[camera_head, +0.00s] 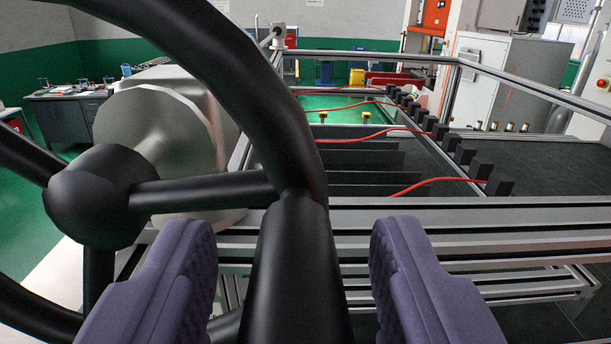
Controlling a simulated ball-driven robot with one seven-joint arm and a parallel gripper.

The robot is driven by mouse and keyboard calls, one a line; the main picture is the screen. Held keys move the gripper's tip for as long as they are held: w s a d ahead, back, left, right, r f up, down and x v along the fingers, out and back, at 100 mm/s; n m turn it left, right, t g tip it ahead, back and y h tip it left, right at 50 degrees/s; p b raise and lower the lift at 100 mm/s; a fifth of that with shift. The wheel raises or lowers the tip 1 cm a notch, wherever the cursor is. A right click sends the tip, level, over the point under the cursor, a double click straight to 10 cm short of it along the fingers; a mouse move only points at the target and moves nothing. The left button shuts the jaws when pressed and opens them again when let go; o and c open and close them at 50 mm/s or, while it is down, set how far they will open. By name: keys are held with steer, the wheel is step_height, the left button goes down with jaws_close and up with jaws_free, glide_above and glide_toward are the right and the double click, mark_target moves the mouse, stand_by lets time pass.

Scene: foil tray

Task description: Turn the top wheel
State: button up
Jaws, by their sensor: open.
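A large black wheel (225,75) fills the left of the view, with a round hub (98,197) and several spokes. A light grey cylindrical housing (175,135) shows behind it. My gripper (293,240) has two purple, ridged fingers at the bottom of the view. They are open, one on each side of a thick black bar (298,275) that meets the wheel's rim. A gap shows between the bar and each finger, wider on the right. The lower and left parts of the wheel run out of view.
A metal profile frame (470,212) spans the right, with red cables (435,182) and a row of black blocks (465,152) on it. A desk (65,112) stands at the back left. Green floor (40,215) shows at left.

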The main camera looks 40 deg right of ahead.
steer(key=shift+w+d+r, duration=0.1)
steer(key=shift+w+d, duration=0.25)
steer(key=shift+w, duration=0.1)
steer(key=shift+c, duration=0.5)
jaws_close()
